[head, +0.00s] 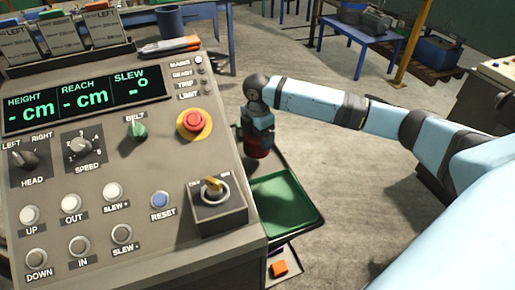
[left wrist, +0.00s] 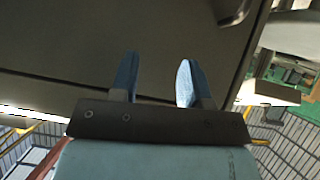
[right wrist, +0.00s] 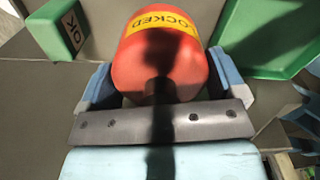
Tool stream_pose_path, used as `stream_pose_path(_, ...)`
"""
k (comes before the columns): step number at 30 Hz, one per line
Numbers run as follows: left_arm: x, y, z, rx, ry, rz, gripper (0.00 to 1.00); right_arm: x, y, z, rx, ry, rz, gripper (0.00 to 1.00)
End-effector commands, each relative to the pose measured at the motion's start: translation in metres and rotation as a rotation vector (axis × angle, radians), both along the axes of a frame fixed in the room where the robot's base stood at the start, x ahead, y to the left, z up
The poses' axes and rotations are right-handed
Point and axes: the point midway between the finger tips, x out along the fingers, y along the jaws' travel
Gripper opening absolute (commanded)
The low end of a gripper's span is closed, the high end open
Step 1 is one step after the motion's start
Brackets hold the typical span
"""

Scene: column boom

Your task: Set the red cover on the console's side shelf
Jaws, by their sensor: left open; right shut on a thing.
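The red cover (right wrist: 165,65), with a yellow LOCKED label, fills the middle of the right wrist view. My right gripper (right wrist: 161,82) is shut on it, one blue finger on each side. In the head view the right gripper (head: 259,135) points down beside the console's right edge, and the cover (head: 257,152) shows partly below it. The console (head: 90,180) has a green display, buttons and knobs. A green tray (head: 285,200) lies beside it, just nearer than the cover; the side shelf is not clearly distinguishable from it. My left gripper (left wrist: 157,80) is open and empty by a dark panel.
A green block marked OK (right wrist: 62,30) stands close to the cover's left in the right wrist view, and the green tray (right wrist: 262,45) is to its right. An orange piece (head: 279,268) lies low beside the console. Concrete floor is open to the right.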

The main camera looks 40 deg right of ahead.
Motion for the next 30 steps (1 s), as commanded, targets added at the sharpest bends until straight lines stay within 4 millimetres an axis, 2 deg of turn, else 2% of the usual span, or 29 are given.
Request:
stream_pose_path(9, 0.000, 0.000, -0.003, 0.000, -0.002, -0.001, 0.43, 0.000, 0.000, -0.050, 0.000, 0.002, -0.001, 0.62)
stream_pose_path(21, 0.001, -0.001, 0.002, -0.001, -0.007, -0.004, 0.43, -0.001, 0.000, -0.056, 0.000, 0.002, 0.000, 0.62)
stream_pose_path(22, 0.001, -0.001, 0.002, -0.002, -0.007, -0.003, 0.43, -0.001, 0.000, -0.057, 0.000, 0.002, 0.000, 0.92)
stream_pose_path(23, 0.001, -0.001, 0.001, -0.002, -0.007, -0.003, 0.43, -0.001, 0.000, -0.057, 0.000, 0.002, 0.000, 0.99)
stream_pose_path(30, 0.000, -0.002, -0.003, -0.001, -0.001, -0.002, 0.43, 0.000, 0.000, -0.056, 0.000, 0.001, 0.000, 1.00)
